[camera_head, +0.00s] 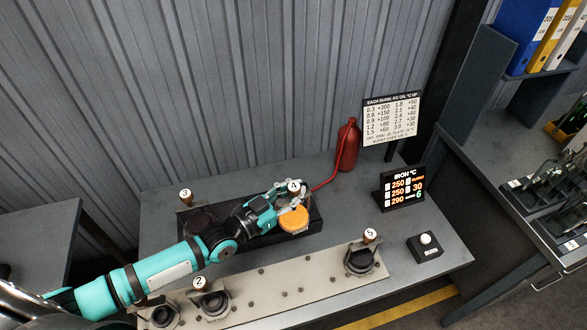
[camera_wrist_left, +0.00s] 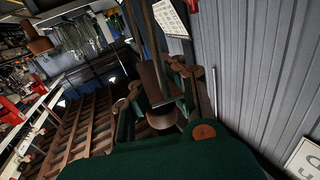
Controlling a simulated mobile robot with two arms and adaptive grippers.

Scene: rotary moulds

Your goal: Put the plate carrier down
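The plate carrier with tag 4 (camera_head: 294,186) has a brown wooden handle and stands upright above the right end of a long dark base (camera_head: 252,238). An orange disc (camera_head: 294,219) shows at the same end of the base. My left gripper (camera_head: 287,197) reaches in from the left to the handle. In the left wrist view, the fingers (camera_wrist_left: 160,97) close around the brown handle (camera_wrist_left: 152,75). The fingers hide part of the carrier, and I cannot tell whether its underside touches the base. My right gripper is out of view.
Handle 3 (camera_head: 185,194) stands at the base's left end. A pale front plate (camera_head: 285,290) holds handle 2 (camera_head: 199,283) and handle 5 (camera_head: 370,235). A red bottle (camera_head: 347,146), an iron temperature display (camera_head: 402,187) and a button box (camera_head: 426,246) stand to the right.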

